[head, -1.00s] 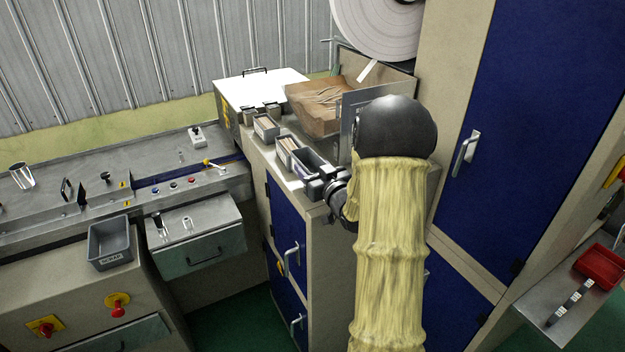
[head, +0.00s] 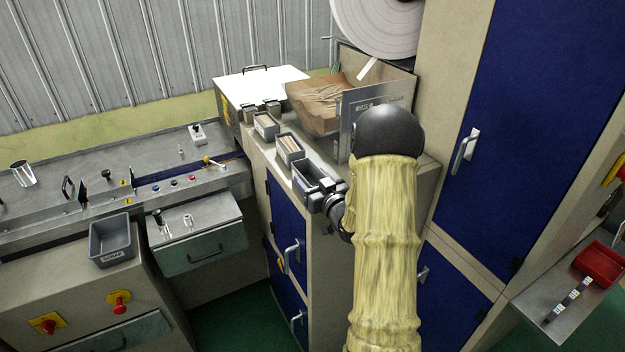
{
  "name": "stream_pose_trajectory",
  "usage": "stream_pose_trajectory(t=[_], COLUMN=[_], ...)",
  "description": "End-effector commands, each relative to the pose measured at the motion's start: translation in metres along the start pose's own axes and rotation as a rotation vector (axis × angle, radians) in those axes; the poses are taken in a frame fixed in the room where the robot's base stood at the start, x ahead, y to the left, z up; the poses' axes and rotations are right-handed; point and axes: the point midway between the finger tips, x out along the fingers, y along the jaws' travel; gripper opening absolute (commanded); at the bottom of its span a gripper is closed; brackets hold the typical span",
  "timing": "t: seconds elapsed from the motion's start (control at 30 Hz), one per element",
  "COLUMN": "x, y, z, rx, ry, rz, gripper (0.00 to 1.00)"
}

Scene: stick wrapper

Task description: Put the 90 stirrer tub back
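Three small grey tubs stand in a row along the left edge of the cabinet top. The far tub (head: 265,124) and the middle tub (head: 290,148) hold pale sticks. The near tub (head: 309,168) looks dark inside, with no sticks that I can make out. I cannot read which one is marked 90. My gripper (head: 318,197) is at the near end of the near tub and seems to touch it. Its fingers are small and partly merge with the tub, so their grip is unclear. My yellow-sleeved arm hides the cabinet's right front.
A brown paper-lined bin (head: 314,105) and a metal plate (head: 372,100) stand behind the tubs, close to my arm. A grey scrap bin (head: 111,240) sits on the left machine. A tall blue-doored cabinet (head: 545,110) stands right. A red tray (head: 601,265) is at far right.

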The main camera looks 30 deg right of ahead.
Motion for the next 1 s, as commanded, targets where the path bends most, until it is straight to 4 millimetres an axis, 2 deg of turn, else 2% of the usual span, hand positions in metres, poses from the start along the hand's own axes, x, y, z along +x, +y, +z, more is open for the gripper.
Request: stream_pose_trajectory(t=[0.03,0.07,0.5,0.67,1.0], x=[0.0,0.0,-0.002,-0.025,-0.091], y=[0.001,0.001,0.0,0.0,-0.004], z=[-0.001,-0.001,-0.003,0.0,0.0], rx=[0.0,0.0,0.0,0.0,0.0], ry=[0.0,0.0,0.0,-0.001,0.001], rz=[0.001,0.001,0.0,0.001,-0.006], gripper=[0.68,0.74,0.74,0.74,0.74])
